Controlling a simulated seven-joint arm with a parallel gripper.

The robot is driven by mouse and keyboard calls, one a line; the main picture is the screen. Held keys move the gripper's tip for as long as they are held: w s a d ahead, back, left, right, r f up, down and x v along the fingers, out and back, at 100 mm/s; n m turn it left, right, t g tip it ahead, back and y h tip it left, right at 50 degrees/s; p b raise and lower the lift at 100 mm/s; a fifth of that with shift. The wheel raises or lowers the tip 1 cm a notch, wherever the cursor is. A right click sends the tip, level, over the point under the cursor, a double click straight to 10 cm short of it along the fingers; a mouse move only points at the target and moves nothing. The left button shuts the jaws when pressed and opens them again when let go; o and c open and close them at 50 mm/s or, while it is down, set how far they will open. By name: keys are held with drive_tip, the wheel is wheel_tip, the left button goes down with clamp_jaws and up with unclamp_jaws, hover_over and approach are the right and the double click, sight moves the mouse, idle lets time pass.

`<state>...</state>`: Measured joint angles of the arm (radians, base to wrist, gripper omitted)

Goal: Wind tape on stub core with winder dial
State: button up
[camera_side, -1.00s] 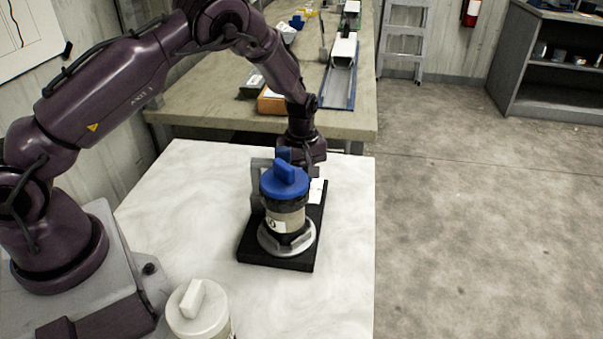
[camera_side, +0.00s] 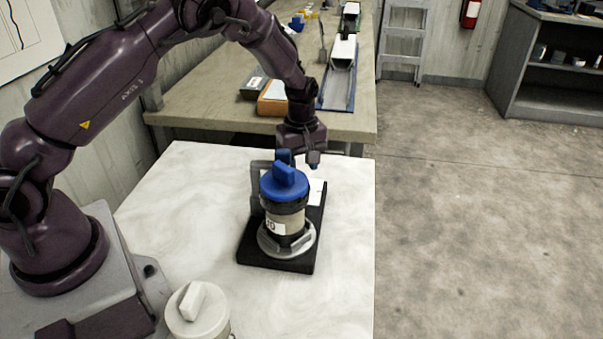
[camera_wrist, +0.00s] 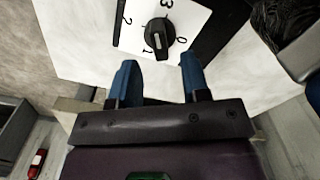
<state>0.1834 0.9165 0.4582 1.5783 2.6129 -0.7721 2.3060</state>
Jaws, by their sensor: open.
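The winder has a black base (camera_side: 262,254) on the white table. Its dial (camera_wrist: 158,37) is a black knob on a white plate numbered 0 to 3, with its white mark nearest the 1. In the side view the dial itself is hidden, though part of the white plate shows. The stub core (camera_side: 291,222) is a beige labelled cylinder, upright in a grey ring, with a black band and a blue cap (camera_side: 284,182) above. My gripper (camera_side: 299,160) is open and empty behind the core. In the wrist view its blue fingers (camera_wrist: 158,82) are apart, just short of the dial.
A grey bracket (camera_side: 256,188) stands on the base left of the core. A pale-capped cylinder (camera_side: 197,309) stands at the table's front edge. A bench (camera_side: 220,108) behind carries an orange box (camera_side: 272,99) and other items. The white table's left side is clear.

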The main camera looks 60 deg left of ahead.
wheel_tip(320, 180, up, 9)
drive_tip(key=shift+r, duration=0.2)
